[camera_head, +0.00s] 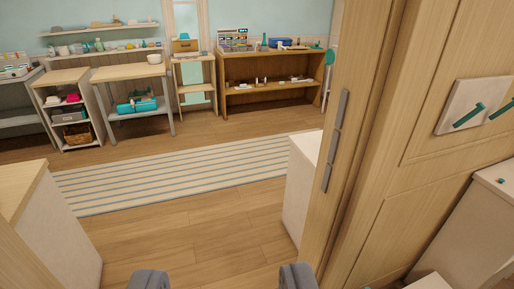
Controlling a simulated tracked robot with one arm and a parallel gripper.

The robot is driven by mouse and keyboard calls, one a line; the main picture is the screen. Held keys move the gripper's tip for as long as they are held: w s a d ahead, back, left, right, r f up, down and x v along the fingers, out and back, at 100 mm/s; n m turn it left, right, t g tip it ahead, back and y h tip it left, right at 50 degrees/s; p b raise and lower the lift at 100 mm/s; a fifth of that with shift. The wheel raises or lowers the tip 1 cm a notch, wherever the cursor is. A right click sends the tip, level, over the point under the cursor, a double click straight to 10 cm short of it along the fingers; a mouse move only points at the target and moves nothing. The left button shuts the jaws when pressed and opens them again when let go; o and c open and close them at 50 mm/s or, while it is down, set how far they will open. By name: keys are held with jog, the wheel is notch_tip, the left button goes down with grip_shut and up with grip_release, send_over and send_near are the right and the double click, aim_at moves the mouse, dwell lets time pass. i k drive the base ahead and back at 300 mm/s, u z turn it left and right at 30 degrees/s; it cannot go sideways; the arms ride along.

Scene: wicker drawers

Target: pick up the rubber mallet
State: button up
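I cannot make out a rubber mallet for certain; the small items on the far furniture are too small to tell. My gripper (222,278) shows at the bottom edge as two grey fingertips set wide apart. It is open, with only wooden floor seen between the tips. The far wooden shelf unit (270,99) holds several small items on its top and inside. A white-legged table (130,72) has a teal item (137,105) on its lower shelf.
A tall wooden door or panel (352,130) with grey hinges stands close on the right. A white cabinet side (303,190) is beside it. A wood-topped white counter (55,235) is at lower left. A striped rug (180,175) lies on clear floor between. A basket (76,134) sits in a small shelf.

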aim_at(279, 47)
jog(key=z, duration=0.05)
jog(key=i, duration=7.1)
jog(key=z, duration=1.85)
